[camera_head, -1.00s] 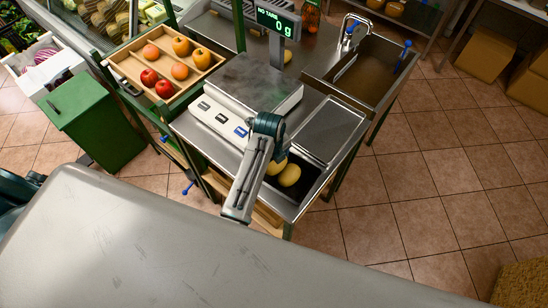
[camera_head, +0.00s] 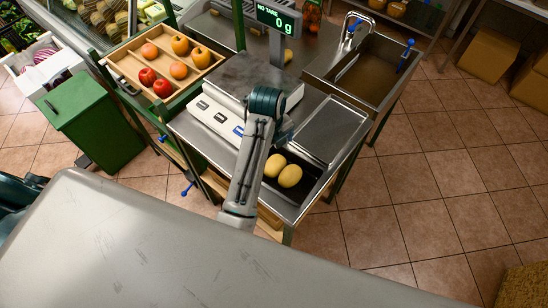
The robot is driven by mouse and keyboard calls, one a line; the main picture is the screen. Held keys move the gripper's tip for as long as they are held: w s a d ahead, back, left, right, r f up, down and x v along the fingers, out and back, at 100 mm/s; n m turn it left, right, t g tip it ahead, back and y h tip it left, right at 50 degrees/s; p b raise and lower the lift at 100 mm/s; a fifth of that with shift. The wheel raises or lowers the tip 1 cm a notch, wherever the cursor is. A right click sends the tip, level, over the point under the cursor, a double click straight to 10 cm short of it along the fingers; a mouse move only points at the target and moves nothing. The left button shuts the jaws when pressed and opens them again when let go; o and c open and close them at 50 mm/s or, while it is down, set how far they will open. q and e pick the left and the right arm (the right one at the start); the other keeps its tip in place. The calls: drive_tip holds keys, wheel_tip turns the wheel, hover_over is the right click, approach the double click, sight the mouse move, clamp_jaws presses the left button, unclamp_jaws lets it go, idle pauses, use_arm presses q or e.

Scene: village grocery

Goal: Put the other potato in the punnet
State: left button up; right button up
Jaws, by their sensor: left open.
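Two pale yellow potatoes, a left one (camera_head: 275,165) and a right one (camera_head: 290,176), lie side by side in a dark shallow container (camera_head: 310,171) that looks like the punnet. It sits at the near right end of the steel counter. My left gripper (camera_head: 283,132) is open above and behind the potatoes, apart from both. Its fingers are mostly hidden by its own wrist. My right gripper is not in view.
A scale (camera_head: 252,80) with a display (camera_head: 279,20) reading 0 g stands behind my left gripper. A steel tray (camera_head: 328,130) lies right of it, with a sink (camera_head: 372,72) beyond. A wooden crate of fruit (camera_head: 135,72) is at the left.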

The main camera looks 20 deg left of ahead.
use_arm(q)
drive_tip(key=r+p, duration=0.1)
drive_tip(key=r, duration=0.1)
drive_tip(key=r+p, duration=0.1)
drive_tip(key=r, duration=0.1)
drive_tip(key=shift+s+a+r+p, duration=0.1)
drive_tip(key=shift+s+r+p, duration=0.1)
drive_tip(key=shift+p, duration=0.1)
idle(1.0)
idle(0.7)
